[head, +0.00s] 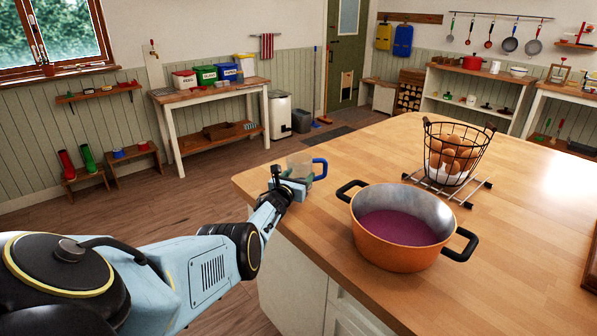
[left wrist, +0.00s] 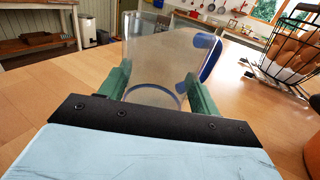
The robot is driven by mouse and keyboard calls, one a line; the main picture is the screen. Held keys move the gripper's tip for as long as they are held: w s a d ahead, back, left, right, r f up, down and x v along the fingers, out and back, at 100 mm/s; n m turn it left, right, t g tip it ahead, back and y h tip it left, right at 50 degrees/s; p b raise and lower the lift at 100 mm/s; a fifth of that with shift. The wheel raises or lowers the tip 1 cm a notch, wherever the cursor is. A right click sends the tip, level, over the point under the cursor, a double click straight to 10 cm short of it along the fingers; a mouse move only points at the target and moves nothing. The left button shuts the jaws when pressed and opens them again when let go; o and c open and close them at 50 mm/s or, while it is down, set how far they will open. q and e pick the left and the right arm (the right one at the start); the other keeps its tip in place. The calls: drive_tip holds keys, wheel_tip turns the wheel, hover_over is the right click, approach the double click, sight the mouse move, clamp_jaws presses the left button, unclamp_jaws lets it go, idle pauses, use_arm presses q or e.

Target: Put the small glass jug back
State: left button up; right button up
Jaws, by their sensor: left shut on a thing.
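The small glass jug (head: 299,165) is clear with a blue handle, near the left corner of the wooden island top (head: 400,131). It also shows in the left wrist view (left wrist: 160,62), upright between green finger pads. My left gripper (head: 291,182) is shut on the jug, with the blue handle on the right side. The jug's base is partly hidden by the gripper, so I cannot tell whether it touches the wood. My right gripper is in neither view.
An orange pot (head: 397,250) with purple contents stands right of the jug. Behind it, a wire basket of eggs (head: 428,150) stands on a metal rack (head: 466,202). The island's left edge is close to the jug. The wood between jug and basket is clear.

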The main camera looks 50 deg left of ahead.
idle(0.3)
use_arm(q)
drive_tip(key=o, duration=1.6)
drive_tip(key=shift+f, duration=0.1)
drive_tip(key=shift+s, duration=0.1)
drive_tip(key=shift+s+d+f, duration=0.1)
drive_tip(key=shift+s+f, duration=0.1)
drive_tip(key=shift+s, duration=0.35)
drive_tip(key=shift+v, duration=6.35)
drive_tip(key=shift+d+r, duration=0.15)
drive_tip(key=shift+d, duration=0.1)
